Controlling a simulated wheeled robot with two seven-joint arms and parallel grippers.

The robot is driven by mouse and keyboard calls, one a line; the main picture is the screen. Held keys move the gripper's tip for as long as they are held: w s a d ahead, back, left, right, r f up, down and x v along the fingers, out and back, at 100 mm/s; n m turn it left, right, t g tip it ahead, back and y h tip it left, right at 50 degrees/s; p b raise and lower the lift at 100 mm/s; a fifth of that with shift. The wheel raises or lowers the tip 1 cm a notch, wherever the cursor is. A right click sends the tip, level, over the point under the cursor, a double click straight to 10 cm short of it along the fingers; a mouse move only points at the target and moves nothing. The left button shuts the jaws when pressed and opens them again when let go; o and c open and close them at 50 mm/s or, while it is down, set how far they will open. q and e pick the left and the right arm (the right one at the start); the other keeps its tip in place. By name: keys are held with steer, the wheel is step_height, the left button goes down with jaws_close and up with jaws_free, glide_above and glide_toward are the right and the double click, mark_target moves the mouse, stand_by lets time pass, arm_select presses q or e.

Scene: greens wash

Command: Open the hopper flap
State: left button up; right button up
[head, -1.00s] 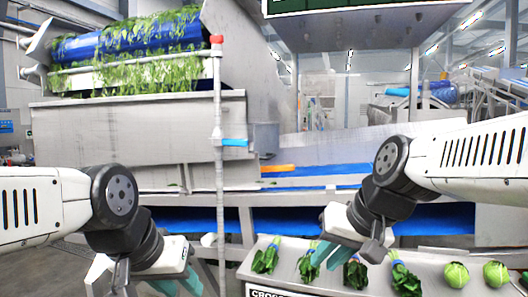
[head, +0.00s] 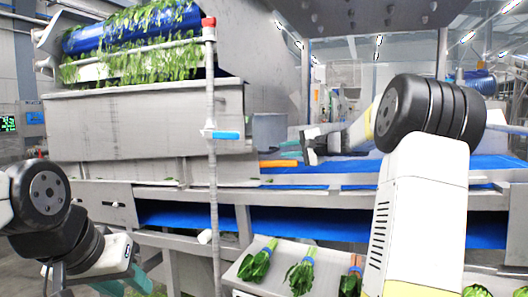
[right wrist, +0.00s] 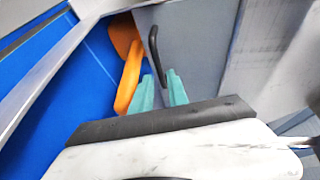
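The hopper flap appears to be the grey panel (right wrist: 195,45) with a black bar handle (right wrist: 154,45) in the right wrist view. In the head view the grey panel (head: 268,130) stands at the right end of the hopper, looking shut. My right gripper (right wrist: 161,91) is open, its teal fingertips apart, with the handle's lower end showing between them; contact cannot be told. In the head view the right gripper (head: 293,145) is beside the panel, fingers pointing left. My left gripper (head: 124,282) is low at the left, open and empty.
An orange piece (right wrist: 131,75) lies close to the right fingertips over the blue belt (right wrist: 45,90). A post with a blue valve lever (head: 226,135) stands before the hopper. Leafy greens (head: 258,262) lie on the front tray. My right arm covers part of the tray.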

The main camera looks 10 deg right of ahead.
mark_target(276, 150)
steer(key=shift+x, duration=2.25)
jaws_close()
